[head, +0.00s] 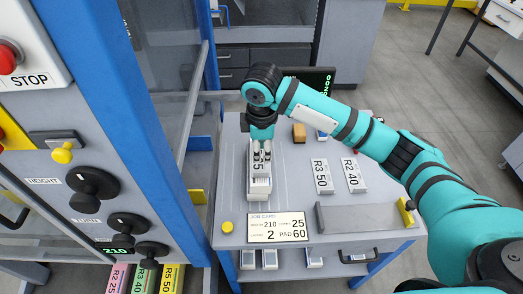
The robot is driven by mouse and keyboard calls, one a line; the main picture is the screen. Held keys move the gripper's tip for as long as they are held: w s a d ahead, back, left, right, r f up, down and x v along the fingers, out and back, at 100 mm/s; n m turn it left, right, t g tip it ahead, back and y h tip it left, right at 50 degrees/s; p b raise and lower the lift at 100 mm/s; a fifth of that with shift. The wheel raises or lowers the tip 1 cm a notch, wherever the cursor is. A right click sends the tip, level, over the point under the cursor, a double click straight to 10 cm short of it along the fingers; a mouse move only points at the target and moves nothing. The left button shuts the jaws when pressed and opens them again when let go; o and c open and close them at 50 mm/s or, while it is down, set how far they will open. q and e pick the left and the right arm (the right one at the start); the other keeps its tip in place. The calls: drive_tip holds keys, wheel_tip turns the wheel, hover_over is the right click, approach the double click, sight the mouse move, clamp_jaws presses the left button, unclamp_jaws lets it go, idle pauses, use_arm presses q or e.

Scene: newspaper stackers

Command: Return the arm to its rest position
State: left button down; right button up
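My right arm (335,120) is teal and reaches in from the right over the grey work table. Its gripper (262,158) points down at a white block (259,188) with a dark "5" marking partly hidden behind the fingers. The fingertips are close together at the block. I cannot tell whether they touch or grip it. My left gripper is not in view.
A blue-framed machine with a red stop button (8,59) and black knobs (94,188) stands at left.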

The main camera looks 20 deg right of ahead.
drive_tip(key=shift+f, duration=0.1)
drive_tip(key=s+a+f+m+t+y, duration=0.1)
drive_tip(key=s+a+f+m+y, duration=0.1)
drive_tip(key=s+a+f, duration=0.3)
drive_tip(key=s+a+f+m+y, duration=0.2)
drive_tip(key=s+f, duration=0.3)
drive_tip(key=s, duration=0.3)
drive_tip(key=s+d+f+m+t+h, duration=0.1)
drive_tip(key=s+d+f+m+h, duration=0.2)
drive_tip(key=s+d+m, duration=0.8)
drive_tip(key=s+f+n+g, duration=0.1)
drive_tip(key=s+f, duration=0.1)
drive_tip(key=f, duration=1.1)
drive_tip(key=s+f+n, duration=0.1)
drive_tip(key=s+f, duration=0.2)
drive_tip(key=f, duration=1.1)
drive_tip(key=s+d+f+g, duration=0.1)
drive_tip(key=s+d+f, duration=0.2)
drive_tip(key=s+f, duration=1.1)
drive_tip(key=shift+s+d+f+n+h, duration=0.3)
drive_tip(key=shift+s, duration=0.05)
